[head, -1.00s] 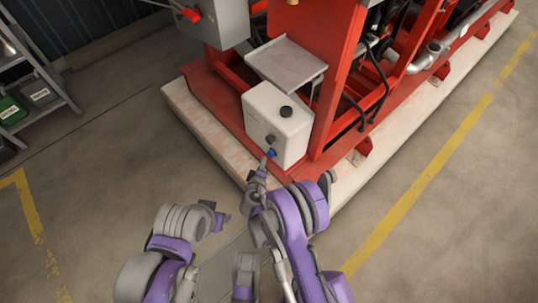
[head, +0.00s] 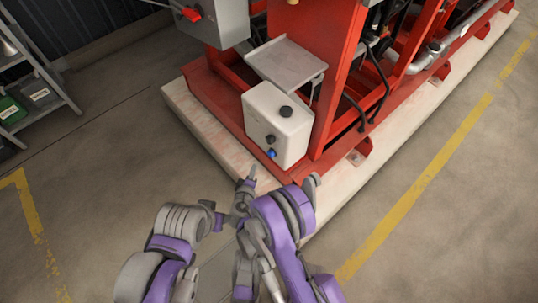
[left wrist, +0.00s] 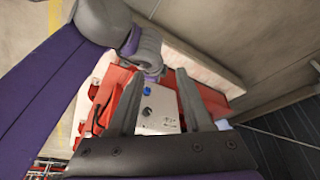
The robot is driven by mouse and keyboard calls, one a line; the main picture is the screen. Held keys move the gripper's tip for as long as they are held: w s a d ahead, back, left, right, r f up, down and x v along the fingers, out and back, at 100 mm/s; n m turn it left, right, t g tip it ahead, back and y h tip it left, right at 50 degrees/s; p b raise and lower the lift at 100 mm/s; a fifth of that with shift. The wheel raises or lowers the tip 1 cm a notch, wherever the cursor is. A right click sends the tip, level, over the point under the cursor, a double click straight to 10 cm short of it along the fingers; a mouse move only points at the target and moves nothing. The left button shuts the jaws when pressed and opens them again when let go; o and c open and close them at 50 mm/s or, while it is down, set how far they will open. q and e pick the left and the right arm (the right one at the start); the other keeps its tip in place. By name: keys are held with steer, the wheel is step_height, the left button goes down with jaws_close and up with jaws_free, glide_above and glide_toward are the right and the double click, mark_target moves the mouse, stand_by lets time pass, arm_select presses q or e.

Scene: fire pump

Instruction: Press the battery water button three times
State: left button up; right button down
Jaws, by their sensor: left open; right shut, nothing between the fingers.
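The white box (head: 278,125) stands on the red pump frame's near corner, with a black cap on top. Its front bears a dark knob (head: 270,139) and, below it, a blue button (head: 272,154). No label is legible, so I cannot tell which is the battery water button. My right gripper (head: 251,172) is shut and empty, pointing up just below and left of the blue button, apart from the box. My left gripper (left wrist: 160,74) is open and empty. Between its fingers, the left wrist view shows the box and the blue button (left wrist: 148,90).
A grey tray (head: 287,64) sits just above and behind the box. A grey cabinet (head: 215,25) with a red handle is at upper left. The pale plinth (head: 205,130) edges the frame. A shelf (head: 35,90) stands far left. The floor at right is open.

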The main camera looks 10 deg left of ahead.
arm_select(q)
steer(key=shift+c, duration=0.3)
jaws_close()
stand_by(1.6)
